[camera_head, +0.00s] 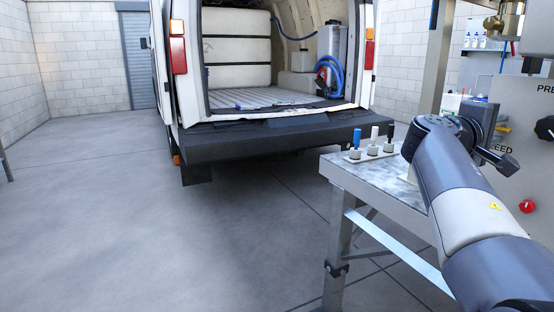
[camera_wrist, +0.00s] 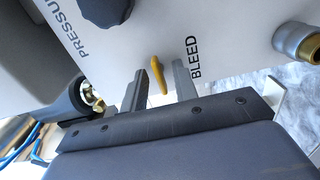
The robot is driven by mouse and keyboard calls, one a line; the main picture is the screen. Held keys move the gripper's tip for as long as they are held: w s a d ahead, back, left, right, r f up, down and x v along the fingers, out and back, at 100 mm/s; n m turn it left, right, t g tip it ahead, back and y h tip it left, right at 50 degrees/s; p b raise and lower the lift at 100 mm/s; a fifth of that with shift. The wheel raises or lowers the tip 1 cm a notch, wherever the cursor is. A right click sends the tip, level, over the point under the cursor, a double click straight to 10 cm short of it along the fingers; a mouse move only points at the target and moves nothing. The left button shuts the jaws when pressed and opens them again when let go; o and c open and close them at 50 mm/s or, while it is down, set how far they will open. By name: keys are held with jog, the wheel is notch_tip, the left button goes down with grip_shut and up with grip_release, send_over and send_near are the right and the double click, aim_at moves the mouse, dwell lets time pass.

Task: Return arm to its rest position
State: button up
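My gripper (camera_wrist: 160,67) is in front of a light grey panel (camera_wrist: 225,50). Its two dark fingers are apart, with nothing seen clamped between them. A yellow lever (camera_wrist: 158,75) on the panel, beside the word BLEED, shows in the gap between the fingers. Whether the fingers touch it is unclear. In the head view my arm (camera_head: 470,205) reaches up from the lower right to the panel (camera_head: 525,160), and the fingers are hard to make out there.
A metal table (camera_head: 390,180) bears a small rack with blue (camera_head: 357,138), white (camera_head: 374,133) and black (camera_head: 390,133) topped pieces, close left of my arm. The panel has a black knob (camera_wrist: 105,10) and a red button (camera_head: 527,206). An open van (camera_head: 265,140) stands behind; the left floor is clear.

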jog(key=shift+a, duration=0.15)
jog(key=p+v, duration=0.2)
jog(key=v, duration=0.9)
jog(key=b+x, duration=0.2)
jog(key=x, duration=0.9)
jog(key=shift+d, duration=0.3)
jog(key=shift+a+r+n+p, duration=0.2)
jog(key=shift+r+n+p, duration=0.1)
jog(key=shift+n+p, duration=0.8)
jog(key=n+p, duration=0.3)
jog(key=shift+p, duration=0.3)
jog(key=n+p, duration=0.3)
jog(key=n, duration=0.1)
jog(key=shift+f+p, duration=0.1)
jog(key=shift+p, duration=0.25)
jog(key=shift+f+n+p, duration=0.1)
jog(key=shift+n+p, duration=0.3)
jog(key=shift+n, duration=0.3)
jog(key=shift+f, duration=0.1)
